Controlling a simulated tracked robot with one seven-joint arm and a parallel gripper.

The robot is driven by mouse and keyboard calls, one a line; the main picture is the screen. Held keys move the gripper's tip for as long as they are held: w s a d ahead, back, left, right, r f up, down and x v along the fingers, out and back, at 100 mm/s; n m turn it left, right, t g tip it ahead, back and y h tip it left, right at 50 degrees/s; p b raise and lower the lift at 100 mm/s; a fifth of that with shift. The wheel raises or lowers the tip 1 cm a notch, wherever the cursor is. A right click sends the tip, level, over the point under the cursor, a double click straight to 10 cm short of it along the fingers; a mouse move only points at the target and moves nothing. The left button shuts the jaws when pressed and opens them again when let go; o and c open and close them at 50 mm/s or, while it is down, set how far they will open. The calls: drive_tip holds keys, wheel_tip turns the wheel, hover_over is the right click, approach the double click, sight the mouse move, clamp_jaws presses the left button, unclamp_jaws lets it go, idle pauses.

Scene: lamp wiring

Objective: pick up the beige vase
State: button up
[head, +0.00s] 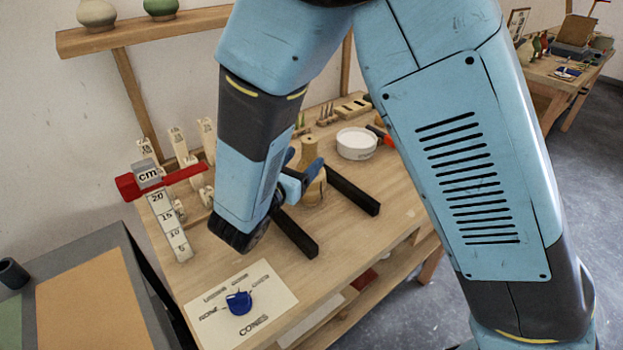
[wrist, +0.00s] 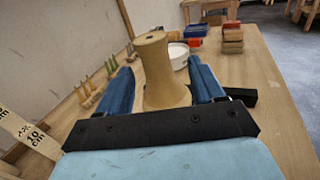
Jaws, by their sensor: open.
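The beige vase (head: 310,149) stands upright on the wooden table, between two black bars (head: 352,190). It has a narrow neck, a flared top with a dark hole, and a wide base. In the wrist view the vase (wrist: 154,65) stands between the two blue fingers of my gripper (wrist: 160,72). The fingers are open, one to each side, and gaps show beside the neck. Whether they touch the wide lower body cannot be told. In the head view my gripper (head: 303,170) is at the vase, and the fingers partly hide its body.
A white bowl (head: 357,144) stands behind the vase. A red-topped cm ruler stand (head: 163,200) and several pale figures stand at the left. A card (head: 262,283) with a blue object (head: 239,301) lies at the front. A shelf (head: 120,36) bearing pots hangs above.

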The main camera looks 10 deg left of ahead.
sight(306, 154)
drive_tip(key=x, duration=0.5)
drive_tip(key=shift+a, duration=0.25)
drive_tip(key=shift+c, duration=0.3)
clamp_jaws()
